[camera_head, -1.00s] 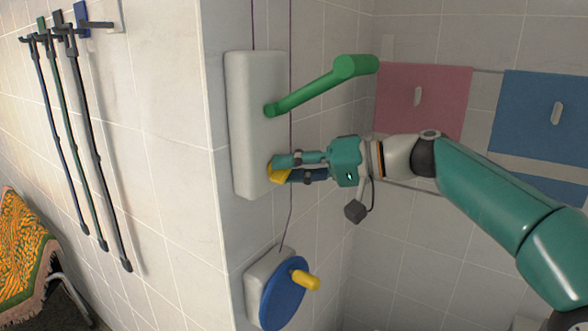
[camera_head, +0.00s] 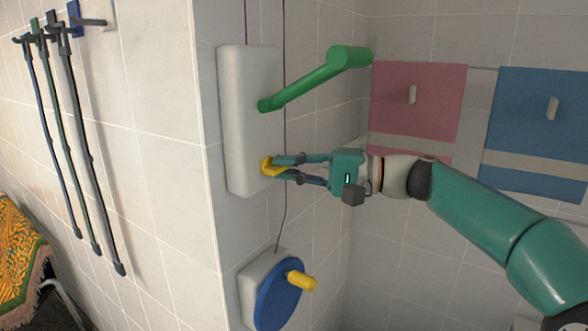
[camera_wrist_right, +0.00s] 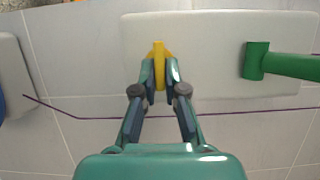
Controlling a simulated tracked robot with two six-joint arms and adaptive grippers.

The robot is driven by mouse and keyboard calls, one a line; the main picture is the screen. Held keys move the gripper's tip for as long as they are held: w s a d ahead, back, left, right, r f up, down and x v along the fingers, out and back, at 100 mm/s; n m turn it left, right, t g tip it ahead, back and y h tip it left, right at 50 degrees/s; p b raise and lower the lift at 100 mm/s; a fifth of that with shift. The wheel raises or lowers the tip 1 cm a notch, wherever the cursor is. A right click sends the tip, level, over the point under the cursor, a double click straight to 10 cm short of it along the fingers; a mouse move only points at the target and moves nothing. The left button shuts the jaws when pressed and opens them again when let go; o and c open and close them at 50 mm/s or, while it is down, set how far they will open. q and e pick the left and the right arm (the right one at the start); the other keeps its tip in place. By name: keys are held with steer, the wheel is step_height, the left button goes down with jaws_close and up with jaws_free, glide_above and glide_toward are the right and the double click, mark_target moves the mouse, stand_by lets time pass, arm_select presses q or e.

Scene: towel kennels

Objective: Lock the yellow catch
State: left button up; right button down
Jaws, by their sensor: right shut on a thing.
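The yellow catch (camera_head: 269,166) sits low on the white wall plate (camera_head: 240,120), below the green lever (camera_head: 318,80). It also shows in the right wrist view (camera_wrist_right: 158,50). My right gripper (camera_head: 277,169) is shut on the catch, one finger on each side of it. In the right wrist view the fingertips (camera_wrist_right: 159,77) press on both faces of the yellow piece, and its far end stands out beyond them. My left gripper is in neither view.
A blue crank wheel (camera_head: 278,295) with a yellow knob (camera_head: 301,281) is on the wall below. A purple cord (camera_head: 284,205) runs behind my fingers. Poles (camera_head: 85,150) hang at the left, above a patterned towel (camera_head: 20,255). Pink (camera_head: 415,100) and blue (camera_head: 535,105) panels are at the back.

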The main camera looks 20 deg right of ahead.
steer(key=shift+a+f, duration=0.1)
steer(key=shift+a, duration=0.1)
steer(key=c, duration=1.3)
jaws_free()
steer(key=shift+o, duration=0.3)
steer(key=shift+w+a, duration=0.1)
steer(key=shift+a, duration=0.05)
steer(key=shift+d, duration=0.4)
steer(key=v, duration=1.1)
steer(key=shift+s, duration=0.2)
steer(key=shift+d+f, duration=0.1)
steer(key=shift+d, duration=0.05)
